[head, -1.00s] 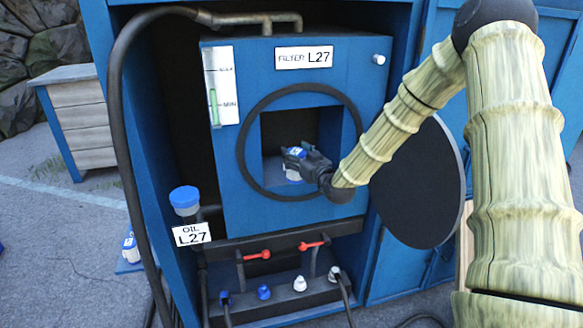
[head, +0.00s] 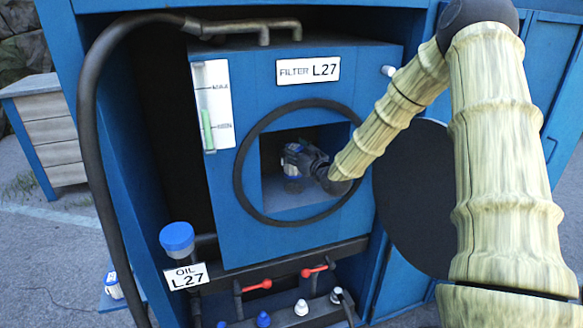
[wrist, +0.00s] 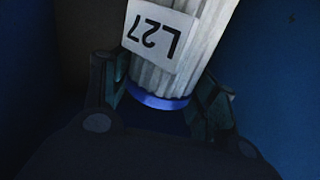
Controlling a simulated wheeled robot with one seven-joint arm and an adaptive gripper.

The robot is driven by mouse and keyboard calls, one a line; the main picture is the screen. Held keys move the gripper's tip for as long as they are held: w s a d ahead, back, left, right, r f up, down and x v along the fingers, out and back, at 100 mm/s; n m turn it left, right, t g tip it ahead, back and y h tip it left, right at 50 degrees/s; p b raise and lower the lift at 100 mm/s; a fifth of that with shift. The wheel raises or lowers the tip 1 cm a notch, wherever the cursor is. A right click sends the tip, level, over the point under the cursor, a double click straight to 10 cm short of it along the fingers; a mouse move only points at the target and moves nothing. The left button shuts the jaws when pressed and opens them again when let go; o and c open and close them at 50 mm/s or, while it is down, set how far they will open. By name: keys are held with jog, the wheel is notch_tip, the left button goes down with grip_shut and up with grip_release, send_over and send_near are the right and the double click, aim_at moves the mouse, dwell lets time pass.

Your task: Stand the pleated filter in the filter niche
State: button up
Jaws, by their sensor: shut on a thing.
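The pleated filter (wrist: 205,50) is a white ribbed cylinder with a blue end band and an L27 label, upside down in the wrist view. My gripper (wrist: 165,100) is shut on it near the blue band. In the head view my gripper (head: 297,162) is inside the square filter niche (head: 310,205), with a little of the filter's blue and white showing. The niche sits in a blue housing under the FILTER L27 sign (head: 308,69). Whether the filter touches the niche floor is hidden.
A black ring (head: 240,165) surrounds the niche opening. A round dark cover (head: 415,200) hangs open at the right, behind my arm. A blue-capped oil filler (head: 177,240) and red levers (head: 257,284) are below. A black hose (head: 88,150) runs down the left.

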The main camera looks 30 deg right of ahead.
aim_at(291, 172)
jog(key=shift+d+f, duration=0.2)
jog(key=shift+f, duration=0.6)
jog(key=shift+s+a+f, duration=0.15)
jog(key=shift+f, duration=0.35)
notch_tip(291, 172, down, 3)
jog(key=shift+r+p, duration=0.1)
jog(key=shift+p, duration=0.4)
jog(key=shift+f, duration=0.2)
jog(key=shift+f, duration=0.15)
jog(key=o, duration=1.4)
